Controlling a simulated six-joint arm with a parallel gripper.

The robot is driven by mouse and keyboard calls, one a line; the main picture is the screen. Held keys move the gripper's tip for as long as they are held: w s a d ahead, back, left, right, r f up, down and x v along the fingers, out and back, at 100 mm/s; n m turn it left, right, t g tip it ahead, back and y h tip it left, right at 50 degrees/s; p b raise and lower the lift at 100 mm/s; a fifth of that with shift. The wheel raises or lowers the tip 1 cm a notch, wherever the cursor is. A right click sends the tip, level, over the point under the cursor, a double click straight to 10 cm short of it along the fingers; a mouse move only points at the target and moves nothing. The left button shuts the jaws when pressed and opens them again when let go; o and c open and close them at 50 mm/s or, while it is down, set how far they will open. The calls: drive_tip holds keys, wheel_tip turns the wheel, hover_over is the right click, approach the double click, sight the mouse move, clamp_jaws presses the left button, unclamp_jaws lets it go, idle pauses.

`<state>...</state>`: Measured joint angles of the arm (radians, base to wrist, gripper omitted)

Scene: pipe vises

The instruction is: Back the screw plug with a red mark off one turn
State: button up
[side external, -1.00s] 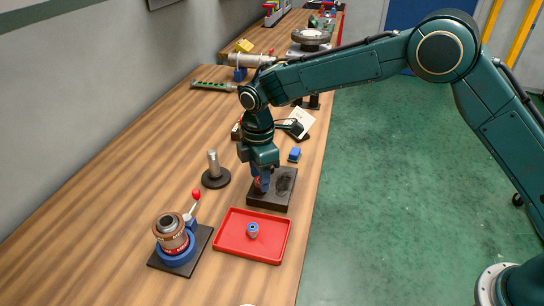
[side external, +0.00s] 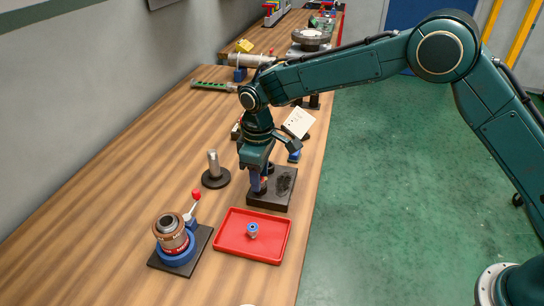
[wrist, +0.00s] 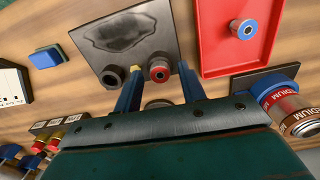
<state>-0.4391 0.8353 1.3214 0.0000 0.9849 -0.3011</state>
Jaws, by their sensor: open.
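The screw plug with a red mark (wrist: 159,70) shows a red ring around a dark centre. It is at the edge of a dark plate (side external: 284,187), which also shows in the wrist view (wrist: 138,32). A plain black fitting (wrist: 112,77) is beside it. My gripper (side external: 261,186) is open and points down over the plate. In the wrist view its blue fingers stand on either side of the red-marked plug, with a gap to each; I cannot tell how deep the tips reach. In the side view the fingers mostly hide the plug.
A red tray (side external: 227,247) holds a blue-ringed plug (side external: 253,230). A blue vise (side external: 177,246) with a copper-coloured cylinder and red-knobbed lever stands at front left. A metal post on a round base (side external: 214,178) is left of my gripper. A blue block (wrist: 48,56) is close by.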

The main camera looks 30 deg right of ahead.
drive_tip(key=m, duration=0.5)
idle(0.6)
clamp_jaws()
drive_tip(key=n, duration=0.6)
drive_tip(key=shift+n, duration=0.4)
drive_tip(key=n, duration=0.7)
drive_tip(key=shift+n, duration=0.3)
